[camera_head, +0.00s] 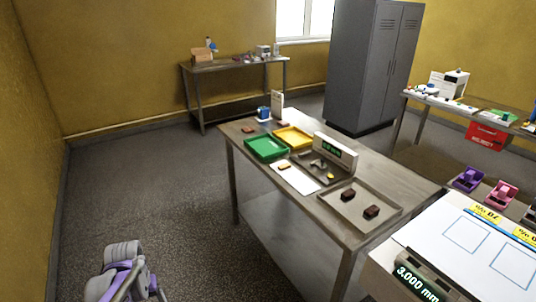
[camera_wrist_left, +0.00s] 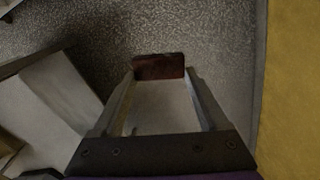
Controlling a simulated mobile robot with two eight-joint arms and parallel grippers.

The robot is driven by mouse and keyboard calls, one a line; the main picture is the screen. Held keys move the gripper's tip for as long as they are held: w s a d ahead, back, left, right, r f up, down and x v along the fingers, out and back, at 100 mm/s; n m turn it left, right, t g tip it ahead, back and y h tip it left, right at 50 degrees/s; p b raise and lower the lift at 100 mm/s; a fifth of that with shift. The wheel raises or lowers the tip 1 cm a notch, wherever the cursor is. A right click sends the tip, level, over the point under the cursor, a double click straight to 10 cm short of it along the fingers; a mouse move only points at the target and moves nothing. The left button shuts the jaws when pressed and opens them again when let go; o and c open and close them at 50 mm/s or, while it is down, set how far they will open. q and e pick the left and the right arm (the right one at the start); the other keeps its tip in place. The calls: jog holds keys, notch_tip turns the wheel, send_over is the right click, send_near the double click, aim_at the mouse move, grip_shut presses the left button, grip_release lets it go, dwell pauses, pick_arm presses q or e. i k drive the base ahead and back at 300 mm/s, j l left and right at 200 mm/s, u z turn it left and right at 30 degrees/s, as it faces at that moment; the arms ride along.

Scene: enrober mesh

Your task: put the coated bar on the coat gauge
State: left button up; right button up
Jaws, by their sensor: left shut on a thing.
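My left gripper (camera_wrist_left: 159,78) is shut on a dark brown bar, the coated bar (camera_wrist_left: 158,64), held across its fingertips above the grey floor. In the head view my left arm shows at the bottom left, well left of the tables; the bar cannot be made out there. A gauge with a green readout of 3.000 mm (camera_head: 416,284) stands at the bottom right on the near white surface. Another device with a green readout (camera_head: 335,150) stands on the middle table; I cannot tell which is the coat gauge. My right gripper is not in view.
The middle table (camera_head: 330,232) bears a green tray (camera_head: 267,147), a yellow tray (camera_head: 293,138), a white sheet (camera_head: 300,184) with a small bar, and a grey tray (camera_head: 388,226) with two brown bars. Open floor (camera_head: 170,210) lies left of it. A grey locker (camera_head: 365,70) stands behind.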

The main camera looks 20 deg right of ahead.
aim_at(310, 159)
jog(key=i+j+z, duration=0.2)
jog(key=z, duration=0.15)
jog(key=i+j+z, duration=0.6)
jog(key=z, duration=0.15)
jog(key=i+j+z, duration=0.2)
jog(key=j+z, duration=0.15)
jog(key=i+j+z, duration=0.1)
jog(key=j+z, duration=0.3)
jog(key=j, duration=0.15)
jog(key=j+z, duration=0.35)
jog(key=j, duration=0.15)
